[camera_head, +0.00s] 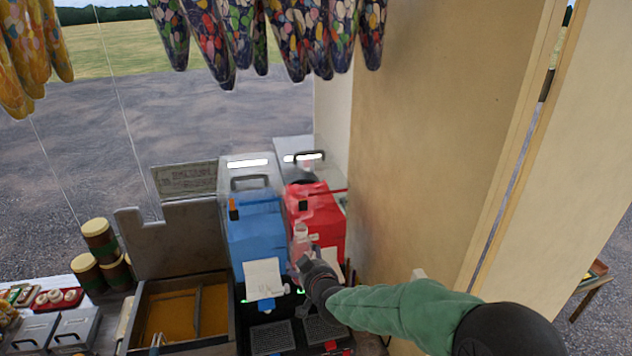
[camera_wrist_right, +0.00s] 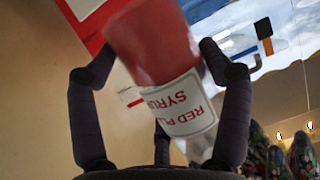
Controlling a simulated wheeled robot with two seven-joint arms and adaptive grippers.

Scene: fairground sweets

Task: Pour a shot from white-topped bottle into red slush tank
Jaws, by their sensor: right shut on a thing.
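My right gripper (camera_head: 312,272) is shut on a bottle (camera_head: 301,243), which it holds in front of the red slush tank (camera_head: 328,232). In the right wrist view the gripper (camera_wrist_right: 158,60) has its dark fingers on both sides of the bottle (camera_wrist_right: 150,45). The bottle has red contents and a white label with the words "RED" and "SYRUP"; part of the label is cut off from sight. A pale upper end shows in the head view, but its cap is not clear. My left gripper is not in view.
A blue tank (camera_head: 255,225) stands just left of the red one, with a white paper sheet (camera_head: 263,279) on its front. A tan wall (camera_head: 430,130) rises close on the right. Patterned bags (camera_head: 240,30) hang above. A tray (camera_head: 180,313) lies left.

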